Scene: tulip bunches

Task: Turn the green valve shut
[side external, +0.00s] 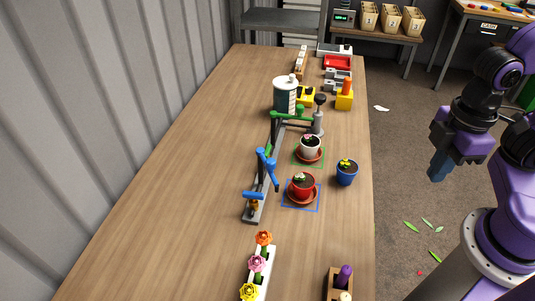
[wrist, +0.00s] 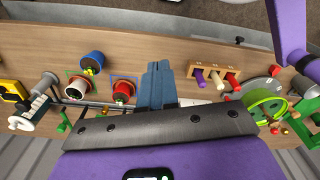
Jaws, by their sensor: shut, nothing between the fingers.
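The green valve (side external: 298,115) is at the far end of a grey rail on the bench, just in front of the white and dark-teal tank, with a green handle bar lying across it. In the wrist view a green part (wrist: 63,121) at the left is probably this valve, partly cut off by other parts. My gripper (side external: 437,174) hangs over the floor to the right of the bench, well apart from the valve. In the wrist view its blue-grey fingers (wrist: 158,68) are pressed together with nothing between them.
A blue valve (side external: 266,170) stands nearer on the same rail. A white pot (side external: 311,147), red pot (side external: 302,186) and blue pot (side external: 346,172) stand right of the rail. A dark-knobbed grey post (side external: 318,121) stands close right of the green valve. The bench's left side is clear.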

